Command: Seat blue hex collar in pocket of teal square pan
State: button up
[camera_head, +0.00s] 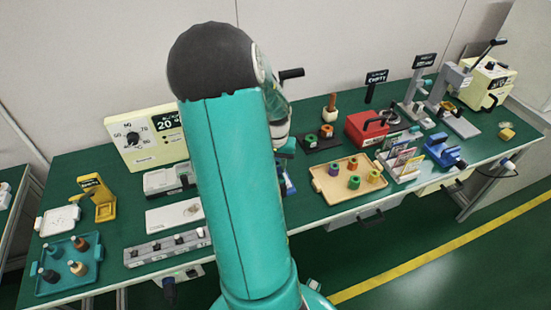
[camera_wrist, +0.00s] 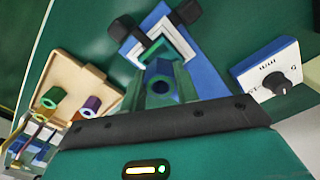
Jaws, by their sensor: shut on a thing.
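The teal square pan (camera_wrist: 148,55) lies just beyond the collar, on a blue fixture (camera_wrist: 200,67) with black knobs. Its pale square rim shows, but the collar and fingers cover its near part, so I cannot tell the height gap or whether they touch. In the head view my own arm hides the gripper, collar and pan; only a blue edge, likely the fixture (camera_head: 289,182), shows beside the arm.
A tan tray (camera_head: 325,190) holds several coloured collars; it also shows at left in the wrist view (camera_wrist: 75,62). A white-and-blue dial box (camera_wrist: 268,75) stands right of the fixture there. A red box (camera_head: 366,130) and a card rack (camera_head: 403,163) stand farther right in the head view.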

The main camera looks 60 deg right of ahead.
jog(key=shift+f, duration=0.7)
jog(key=shift+f, duration=1)
dwell(1.1)
jog(key=o, duration=1.2)
jog(key=shift+c, duration=0.2)
notch_tip(320, 180, up, 14)
jog(key=shift+f, duration=0.1)
